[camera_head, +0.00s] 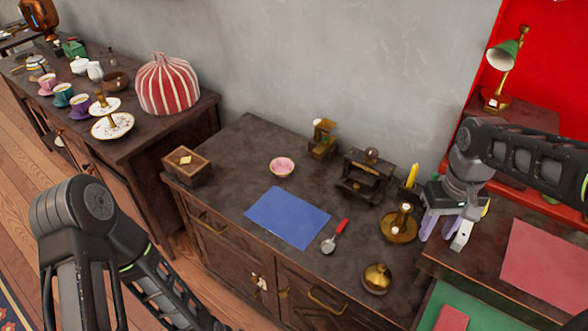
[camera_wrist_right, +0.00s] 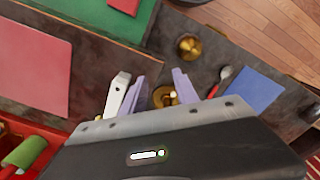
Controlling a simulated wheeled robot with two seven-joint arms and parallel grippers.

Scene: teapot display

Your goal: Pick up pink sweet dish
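The pink sweet dish (camera_head: 282,166) is a small round bowl, upright on the dark cabinet top in the head view, behind a blue mat (camera_head: 288,217). I cannot make it out in the right wrist view. My right gripper (camera_head: 442,238) points down to the right of the dish, well apart from it, beside a brass candle holder (camera_head: 398,228). Its fingers are spread with nothing between them, as the right wrist view also shows (camera_wrist_right: 158,84). My left arm shows at the lower left of the head view, but its gripper is out of frame.
A wooden box (camera_head: 187,166) stands left of the dish. A brass figure stand (camera_head: 323,140) and a dark wooden stand (camera_head: 364,176) are to its right. A red-handled spoon (camera_head: 335,237) and brass pot (camera_head: 376,278) lie nearer. The cabinet top around the dish is clear.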

